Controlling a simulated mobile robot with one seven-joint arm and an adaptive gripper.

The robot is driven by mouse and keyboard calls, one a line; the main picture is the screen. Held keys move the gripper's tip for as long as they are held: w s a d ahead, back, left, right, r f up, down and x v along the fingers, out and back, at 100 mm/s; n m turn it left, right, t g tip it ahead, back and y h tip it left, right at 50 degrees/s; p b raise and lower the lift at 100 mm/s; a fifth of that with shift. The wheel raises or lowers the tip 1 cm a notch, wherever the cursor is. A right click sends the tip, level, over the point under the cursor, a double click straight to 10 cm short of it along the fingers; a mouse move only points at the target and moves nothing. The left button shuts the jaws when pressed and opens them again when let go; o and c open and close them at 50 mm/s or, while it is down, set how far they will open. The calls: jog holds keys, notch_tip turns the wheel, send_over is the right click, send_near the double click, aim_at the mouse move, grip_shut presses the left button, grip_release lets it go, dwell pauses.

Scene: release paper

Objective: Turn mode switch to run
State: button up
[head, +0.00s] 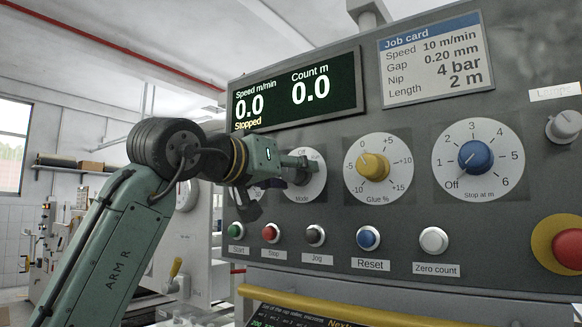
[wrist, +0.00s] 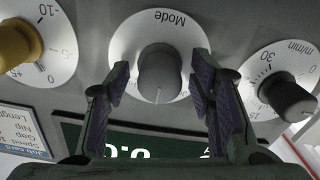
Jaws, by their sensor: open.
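The mode switch is a dark grey knob (wrist: 160,75) on a round white dial labelled Mode (wrist: 125,45). In the wrist view, which is upside down, its light pointer mark faces the picture's bottom. In the head view the dial (head: 317,185) is partly covered by my gripper (head: 290,172), and "Off" shows near its top. My gripper (wrist: 160,78) is open, with one finger on each side of the knob in the wrist view. A gap shows between each finger and the knob.
The display (head: 300,92) reads 0.0 and Stopped. The glue knob (head: 373,166) and stop-at knob (head: 475,156) are right of the mode dial. A speed knob (wrist: 287,95) is on its other side. Push buttons, including Jog (head: 315,235), sit below.

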jog(key=shift+c, duration=0.3)
jog(key=c, duration=1.1)
jog(key=shift+m, duration=0.4)
jog(key=m, duration=0.3)
jog(key=shift+d+m, duration=0.1)
jog(key=shift+m, duration=2.4)
